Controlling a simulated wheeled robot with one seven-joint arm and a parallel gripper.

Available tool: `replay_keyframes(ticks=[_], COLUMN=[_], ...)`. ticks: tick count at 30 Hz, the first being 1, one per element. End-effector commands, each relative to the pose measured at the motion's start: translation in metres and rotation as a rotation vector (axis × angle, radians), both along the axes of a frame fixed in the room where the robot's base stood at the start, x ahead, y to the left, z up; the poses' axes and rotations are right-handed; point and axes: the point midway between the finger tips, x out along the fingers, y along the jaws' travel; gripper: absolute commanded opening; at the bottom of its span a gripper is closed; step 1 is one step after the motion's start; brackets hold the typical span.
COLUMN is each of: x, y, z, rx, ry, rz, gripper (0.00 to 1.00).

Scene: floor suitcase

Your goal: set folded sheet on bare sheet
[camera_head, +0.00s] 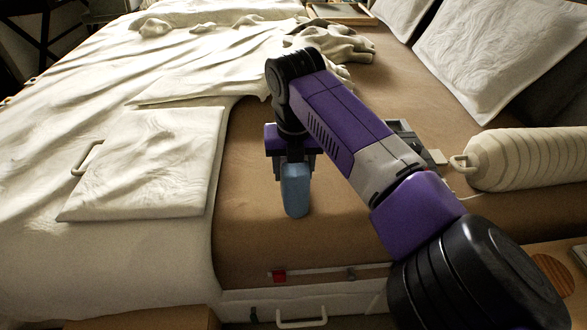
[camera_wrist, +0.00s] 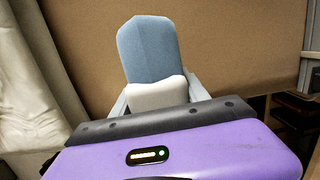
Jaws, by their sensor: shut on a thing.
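The bare sheet is the brown surface (camera_head: 250,190) of the bed, uncovered below and around the bundle. I cannot tell whether the bundle's lower end touches it. My arm hides part of the brown surface in the head view.
A cream cover (camera_head: 100,120) lies over the left side of the bed. A flat white square piece with a handle (camera_head: 150,165) rests on it. White pillows (camera_head: 490,55) lie at the back right, and a ribbed cream roll (camera_head: 530,158) lies at the right. Brown surface is clear near the front edge.

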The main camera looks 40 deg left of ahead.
Motion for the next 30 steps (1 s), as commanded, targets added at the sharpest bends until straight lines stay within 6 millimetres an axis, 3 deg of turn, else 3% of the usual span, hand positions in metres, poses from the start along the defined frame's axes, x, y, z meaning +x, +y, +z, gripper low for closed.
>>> replay_keyframes(ticks=[1,4,16,20,30], x=[-0.001,0.0,0.0,-0.002,-0.01], y=[0.0,0.0,0.0,-0.001,-0.008], z=[-0.001,-0.001,0.004,0.023,0.09], rx=[0.0,-0.001,0.0,0.002,0.001], ry=[0.001,0.001,-0.001,-0.001,0.0], rz=[0.0,0.0,0.0,0.001,0.001], gripper=[0.55,0.74,0.74,0.74,0.74])
